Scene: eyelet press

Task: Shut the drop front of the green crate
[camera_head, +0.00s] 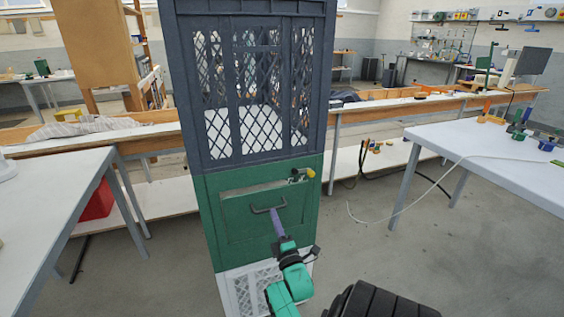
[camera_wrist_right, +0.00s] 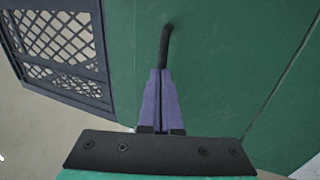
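The green crate (camera_head: 213,237) stands in the middle of a stack in the head view. Its drop front (camera_head: 240,240) carries a dark bar handle (camera_head: 259,210). A narrow pale strip shows along the front's top edge, beneath the crate's rim; how far the front tilts is hard to tell. My right gripper (camera_head: 277,217) reaches up from below to the handle. In the right wrist view its purple fingers (camera_wrist_right: 161,92) are together, with the dark handle (camera_wrist_right: 166,45) coming out between their tips. My left gripper is not in view.
A dark latticed crate (camera_head: 245,90) sits on top of the green one, a white crate (camera_head: 240,290) below. A dark fitting with a yellow knob (camera_head: 310,173) is at the green crate's upper right. White tables stand left (camera_head: 50,200) and right (camera_head: 490,150), with floor between.

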